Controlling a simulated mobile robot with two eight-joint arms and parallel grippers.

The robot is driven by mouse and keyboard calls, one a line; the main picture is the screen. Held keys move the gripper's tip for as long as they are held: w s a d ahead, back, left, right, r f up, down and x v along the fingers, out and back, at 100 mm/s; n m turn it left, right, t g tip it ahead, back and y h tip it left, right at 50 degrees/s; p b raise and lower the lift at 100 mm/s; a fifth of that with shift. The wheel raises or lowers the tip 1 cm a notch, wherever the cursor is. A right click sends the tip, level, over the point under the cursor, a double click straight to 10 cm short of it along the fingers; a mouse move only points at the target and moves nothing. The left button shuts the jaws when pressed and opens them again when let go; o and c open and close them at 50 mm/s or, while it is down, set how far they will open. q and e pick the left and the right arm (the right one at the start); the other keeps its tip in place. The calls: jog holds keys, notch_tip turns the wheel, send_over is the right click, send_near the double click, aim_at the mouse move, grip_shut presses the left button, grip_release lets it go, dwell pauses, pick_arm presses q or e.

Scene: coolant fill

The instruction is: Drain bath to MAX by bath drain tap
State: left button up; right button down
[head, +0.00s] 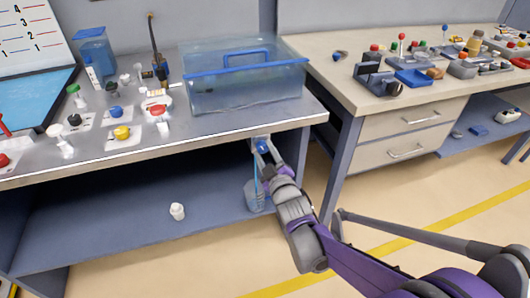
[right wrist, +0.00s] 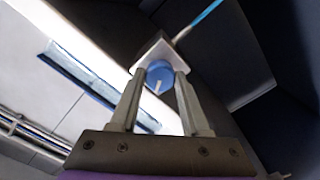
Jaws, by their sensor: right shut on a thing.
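The bath (head: 235,98) is a clear blue-tinted tank with a blue rim and handle, standing on the bench. Liquid shows inside, but the level against any MAX mark is too small to read. My right gripper (head: 268,153) is at the bench's front edge below the bath, shut on the blue knob of the bath drain tap (head: 262,146). In the right wrist view the round blue knob (right wrist: 160,72) with a white pointer sits between the fingertips, on a white plate. A thin blue stream (right wrist: 198,20) shows beside it. My left gripper is not in view.
A translucent blue container (head: 257,198) stands on the lower shelf under the tap, with a blue line running down to it. Several coloured valves, including a yellow knob (head: 122,132), crowd the bench top. A drawer bench (head: 400,135) is at right.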

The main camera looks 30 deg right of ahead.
jog(key=shift+c, duration=1.9)
grip_release()
jog(key=p+v, duration=0.2)
jog(key=v, duration=0.9)
jog(key=shift+a, duration=0.1)
